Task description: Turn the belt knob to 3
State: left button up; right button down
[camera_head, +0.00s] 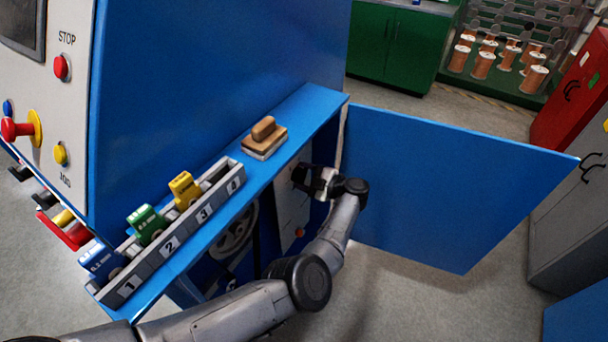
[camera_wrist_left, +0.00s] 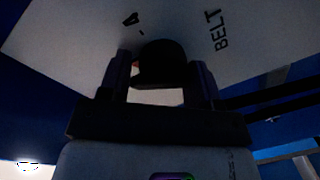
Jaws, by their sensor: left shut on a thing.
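The belt knob (camera_wrist_left: 160,62) is a dark round knob on a pale panel (camera_wrist_left: 75,42) marked BELT, with a 4 printed to its left in the left wrist view. My left gripper (camera_wrist_left: 160,82) is shut on the knob, one finger on each side. The knob's pointer is too dark to read, and the other numbers are hidden. In the head view my left gripper (camera_head: 306,178) reaches into the open blue cabinet, against the white panel (camera_head: 284,212) inside. My right gripper is not in view.
An open blue door (camera_head: 450,185) stands right of my left arm. A blue shelf (camera_head: 300,115) above the panel bears a wooden-handled block (camera_head: 265,138) and a numbered grey rack (camera_head: 150,262) with blue, green and yellow items. A pulley wheel (camera_head: 235,232) shows inside the cabinet.

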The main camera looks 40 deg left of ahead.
pick_arm(q)
jog(key=shift+s+f, duration=0.1)
jog(key=shift+f, duration=0.1)
jog(key=o, duration=0.5)
jog(key=shift+o, duration=1.3)
jog(key=shift+s+d, duration=0.1)
jog(key=shift+s, duration=0.1)
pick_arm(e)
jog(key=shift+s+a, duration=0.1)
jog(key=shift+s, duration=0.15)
pick_arm(q)
jog(key=shift+w+r, duration=0.1)
jog(key=shift+w, duration=0.05)
jog(key=shift+d, duration=0.2)
jog(key=w+d+b, duration=0.2)
jog(key=d+b, duration=0.2)
jog(key=d, duration=0.9)
jog(key=shift+r, duration=0.45)
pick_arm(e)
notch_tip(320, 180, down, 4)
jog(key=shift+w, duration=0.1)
